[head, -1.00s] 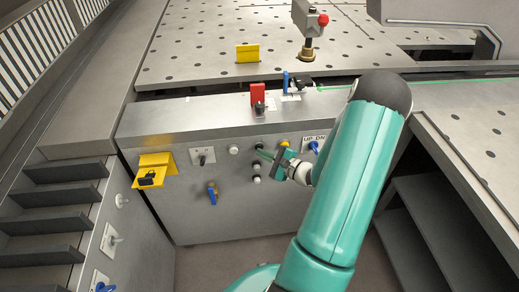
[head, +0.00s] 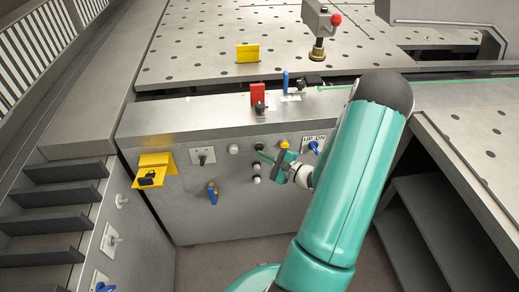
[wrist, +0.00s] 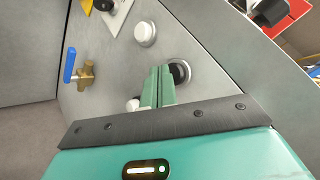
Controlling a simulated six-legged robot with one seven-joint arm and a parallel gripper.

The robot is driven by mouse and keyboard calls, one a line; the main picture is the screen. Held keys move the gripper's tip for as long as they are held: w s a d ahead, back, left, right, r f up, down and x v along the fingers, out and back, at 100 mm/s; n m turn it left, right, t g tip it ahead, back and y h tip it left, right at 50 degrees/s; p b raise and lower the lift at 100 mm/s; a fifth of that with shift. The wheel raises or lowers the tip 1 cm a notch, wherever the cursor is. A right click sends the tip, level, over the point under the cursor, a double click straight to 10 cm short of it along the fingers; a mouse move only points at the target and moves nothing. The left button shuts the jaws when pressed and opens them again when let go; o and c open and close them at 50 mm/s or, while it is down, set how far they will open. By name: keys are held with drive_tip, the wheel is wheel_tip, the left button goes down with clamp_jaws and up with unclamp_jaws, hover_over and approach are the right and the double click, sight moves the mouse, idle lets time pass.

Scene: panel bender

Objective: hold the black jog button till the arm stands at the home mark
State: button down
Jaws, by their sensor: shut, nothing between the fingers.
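The black jog button (head: 258,146) is on the front of the grey panel, and in the wrist view it shows as a black button in a pale ring (wrist: 180,72). My gripper (head: 260,154) is shut and empty, its green fingertips (wrist: 160,70) at the button and overlapping its edge. Whether they press it in cannot be told. The machine's grey arm head (head: 320,25), with a red knob and brass foot, stands over the perforated table. I cannot pick out the home mark for certain.
A white button (head: 233,149) is left of the black one, with another white and black button below. A yellow button (head: 284,143), a blue-handled valve (head: 212,193) and a yellow bracket (head: 155,170) are nearby.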

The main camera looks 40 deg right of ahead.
drive_tip(key=shift+s+a, duration=0.2)
drive_tip(key=shift+s+a, duration=0.7)
drive_tip(key=shift+s, duration=0.35)
drive_tip(key=shift+s+a, duration=0.7)
drive_tip(key=shift+s, duration=0.35)
